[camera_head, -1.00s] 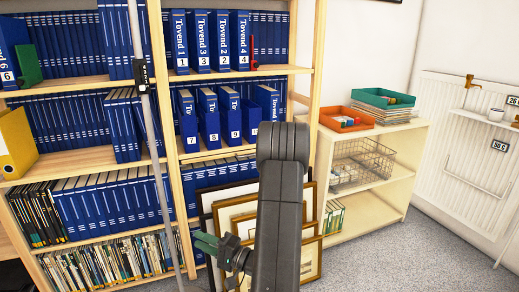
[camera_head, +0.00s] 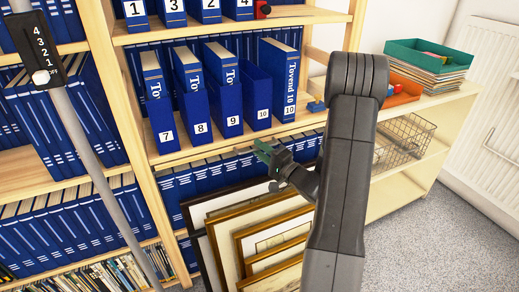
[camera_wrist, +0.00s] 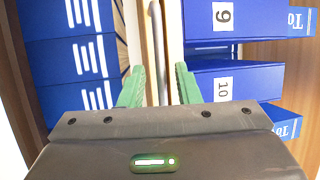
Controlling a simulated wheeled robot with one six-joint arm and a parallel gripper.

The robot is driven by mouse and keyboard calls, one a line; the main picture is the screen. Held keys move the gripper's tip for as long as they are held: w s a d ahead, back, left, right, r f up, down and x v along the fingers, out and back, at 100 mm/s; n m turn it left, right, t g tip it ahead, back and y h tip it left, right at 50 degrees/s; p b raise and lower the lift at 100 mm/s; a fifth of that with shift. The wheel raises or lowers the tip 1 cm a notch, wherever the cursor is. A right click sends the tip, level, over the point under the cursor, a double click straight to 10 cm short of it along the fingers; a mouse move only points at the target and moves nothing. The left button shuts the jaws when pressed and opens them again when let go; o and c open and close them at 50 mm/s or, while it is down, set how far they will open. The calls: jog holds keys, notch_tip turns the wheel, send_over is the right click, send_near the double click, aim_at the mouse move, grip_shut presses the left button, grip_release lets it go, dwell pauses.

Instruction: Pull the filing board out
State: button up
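No part is plainly marked as a filing board. A pale wooden board (camera_head: 215,147) runs under the blue binders 7 to 10; in the wrist view its front edge (camera_wrist: 153,50) appears as narrow pale upright strips. My gripper (camera_head: 264,148) is at that board's front edge, below binder 10. In the wrist view its green fingers (camera_wrist: 160,75) are apart, with the strips in the gap between them. I cannot tell whether either finger touches the wood. Part of the board to the right is hidden behind my arm.
Blue binder 9 (camera_head: 225,92) and box 10 (camera_head: 257,100) stand just above. Framed prints (camera_head: 225,235) lean below. A grey pole (camera_head: 105,190) with a numbered switch stands left. A low shelf with a wire basket (camera_head: 405,140) is on the right.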

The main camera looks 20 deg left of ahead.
jog(key=shift+a+r, duration=0.15)
jog(key=shift+a, duration=0.25)
jog(key=shift+c, duration=0.2)
grip_shut()
